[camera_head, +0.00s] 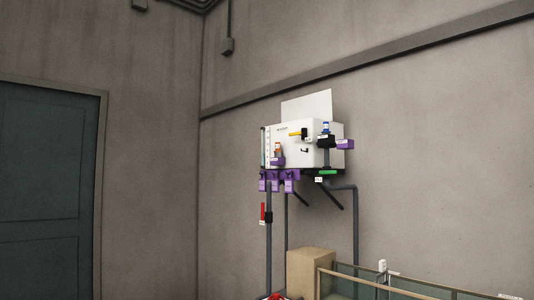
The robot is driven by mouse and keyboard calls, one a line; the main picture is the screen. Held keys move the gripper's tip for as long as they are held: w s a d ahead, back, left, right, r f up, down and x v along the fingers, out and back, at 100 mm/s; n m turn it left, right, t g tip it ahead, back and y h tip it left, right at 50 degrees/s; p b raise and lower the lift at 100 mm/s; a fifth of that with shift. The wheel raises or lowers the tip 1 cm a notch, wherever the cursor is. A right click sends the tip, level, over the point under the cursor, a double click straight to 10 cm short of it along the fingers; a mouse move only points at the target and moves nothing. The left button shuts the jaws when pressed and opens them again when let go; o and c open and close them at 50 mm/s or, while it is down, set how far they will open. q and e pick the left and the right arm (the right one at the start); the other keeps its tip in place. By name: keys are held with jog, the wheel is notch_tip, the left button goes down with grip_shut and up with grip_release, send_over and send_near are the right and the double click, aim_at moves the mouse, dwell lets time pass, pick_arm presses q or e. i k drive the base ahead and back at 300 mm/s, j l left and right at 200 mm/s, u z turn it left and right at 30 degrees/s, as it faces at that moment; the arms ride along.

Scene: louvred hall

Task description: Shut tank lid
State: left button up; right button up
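The tank (322,130) is a white box mounted on the right wall, with small coloured fittings on and below its front. Its lid (307,105) is a flat white panel standing up above the back of the tank, so it looks open. Grey pipes (357,235) run down from the tank. No gripper or arm of mine shows in this view.
A tan box (310,268) stands on the floor below the tank, beside a low glass-panelled barrier with a tan rail (375,284) at the lower right. A dark teal door (48,190) is at the left. Bare wall lies between the door and the tank.

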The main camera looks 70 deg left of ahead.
aim_at(319, 105)
jog(key=u, duration=2.1)
jog(key=i+j+u, duration=0.5)
jog(key=i+u, duration=0.2)
jog(key=i, duration=0.2)
jog(key=i+j+u, duration=0.1)
jog(key=i+u, duration=0.25)
jog(key=i, duration=0.15)
jog(key=i+l+u, duration=0.15)
jog(key=i, duration=1.55)
jog(key=i+j+z, duration=0.15)
jog(key=i+z, duration=0.25)
jog(key=i+j+z, duration=0.35)
jog(key=i, duration=0.2)
jog(key=i+j+z, duration=0.55)
jog(key=z, duration=0.3)
jog(key=i+j+z, duration=0.2)
jog(key=z, duration=0.3)
jog(key=i+j+z, duration=0.2)
jog(key=z, duration=0.25)
jog(key=j+z, duration=0.45)
jog(key=i+l, duration=0.05)
jog(key=l, duration=0.05)
